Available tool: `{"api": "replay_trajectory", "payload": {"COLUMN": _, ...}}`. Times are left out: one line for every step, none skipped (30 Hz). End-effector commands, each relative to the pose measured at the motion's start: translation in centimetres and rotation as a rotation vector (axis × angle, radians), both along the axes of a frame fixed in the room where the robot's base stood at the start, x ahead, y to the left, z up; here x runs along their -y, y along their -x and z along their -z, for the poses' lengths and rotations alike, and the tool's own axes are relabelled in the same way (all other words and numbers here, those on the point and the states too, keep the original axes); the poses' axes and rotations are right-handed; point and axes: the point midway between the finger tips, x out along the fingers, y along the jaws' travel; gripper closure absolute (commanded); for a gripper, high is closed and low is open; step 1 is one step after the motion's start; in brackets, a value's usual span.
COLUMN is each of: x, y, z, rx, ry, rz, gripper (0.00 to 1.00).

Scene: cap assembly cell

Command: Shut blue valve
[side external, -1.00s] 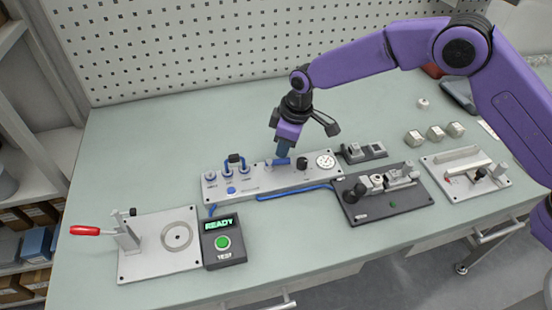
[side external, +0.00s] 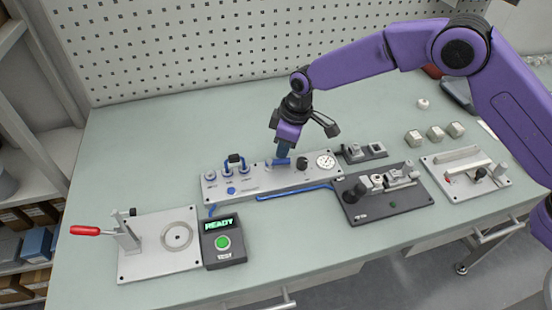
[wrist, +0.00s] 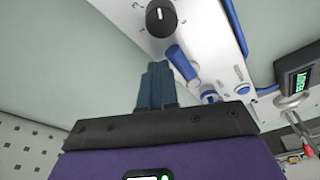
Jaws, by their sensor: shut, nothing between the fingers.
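The blue valve handle (side external: 280,162) is a short bar on the grey panel (side external: 250,187), lying roughly along the panel's length. In the wrist view the blue handle (wrist: 181,61) is just right of my fingertips. My gripper (side external: 284,151) points down at the panel, right behind the handle. In the wrist view my gripper (wrist: 157,66) has its blue-grey fingers together with nothing between them. The fingertips are very close to the handle; I cannot tell whether they touch it. The fingers hide part of the panel behind them.
The panel also carries a black knob (side external: 302,163), a dial gauge (side external: 326,161), blue-ringed fittings (side external: 228,173) and a blue button (side external: 231,190). A test box (side external: 223,241) reading READY and a red-handled clamp plate (side external: 160,243) stand left. A dark fixture (side external: 390,204) stands right.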

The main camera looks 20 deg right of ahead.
Motion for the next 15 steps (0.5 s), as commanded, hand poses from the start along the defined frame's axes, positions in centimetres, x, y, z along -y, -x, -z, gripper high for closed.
{"api": "replay_trajectory", "payload": {"x": 0.0, "y": 0.0, "z": 0.11, "rx": 0.0, "ry": 0.0, "rz": 0.0, "gripper": 1.0}}
{"api": "replay_trajectory", "payload": {"x": -0.01, "y": -0.01, "z": 0.16, "rx": 0.0, "ry": 0.0, "rz": 0.0, "gripper": 1.0}}
{"api": "replay_trajectory", "payload": {"x": 0.0, "y": 0.0, "z": 0.22, "rx": 0.0, "ry": 0.0, "rz": 0.0, "gripper": 1.0}}
{"api": "replay_trajectory", "payload": {"x": -0.02, "y": 0.0, "z": 0.27, "rx": 0.0, "ry": 0.0, "rz": 0.0, "gripper": 1.0}}
{"api": "replay_trajectory", "payload": {"x": -0.01, "y": -0.01, "z": 0.32, "rx": 0.0, "ry": 0.0, "rz": 0.0, "gripper": 1.0}}
{"api": "replay_trajectory", "payload": {"x": -0.01, "y": -0.01, "z": 0.38, "rx": 0.0, "ry": 0.0, "rz": 0.0, "gripper": 1.0}}
{"api": "replay_trajectory", "payload": {"x": -0.01, "y": -0.01, "z": 0.44, "rx": 0.0, "ry": 0.0, "rz": 0.0, "gripper": 1.0}}
{"api": "replay_trajectory", "payload": {"x": -0.02, "y": 0.0, "z": 0.49, "rx": 0.0, "ry": 0.0, "rz": 0.0, "gripper": 1.0}}
{"api": "replay_trajectory", "payload": {"x": -0.02, "y": -0.01, "z": 0.55, "rx": 0.0, "ry": 0.0, "rz": 0.0, "gripper": 1.0}}
{"api": "replay_trajectory", "payload": {"x": -0.02, "y": -0.01, "z": 0.6, "rx": 0.0, "ry": 0.0, "rz": 0.0, "gripper": 1.0}}
{"api": "replay_trajectory", "payload": {"x": -0.02, "y": -0.01, "z": 0.65, "rx": 0.0, "ry": 0.0, "rz": 0.0, "gripper": 1.0}}
{"api": "replay_trajectory", "payload": {"x": -0.01, "y": -0.01, "z": 0.71, "rx": 0.0, "ry": 0.0, "rz": 0.0, "gripper": 1.0}}
{"api": "replay_trajectory", "payload": {"x": -0.01, "y": -0.01, "z": 0.76, "rx": 0.0, "ry": 0.0, "rz": 0.0, "gripper": 1.0}}
{"api": "replay_trajectory", "payload": {"x": -0.02, "y": -0.01, "z": 0.81, "rx": 0.0, "ry": 0.0, "rz": 0.0, "gripper": 1.0}}
{"api": "replay_trajectory", "payload": {"x": -0.01, "y": -0.01, "z": 0.88, "rx": 0.0, "ry": 0.0, "rz": 0.0, "gripper": 1.0}}
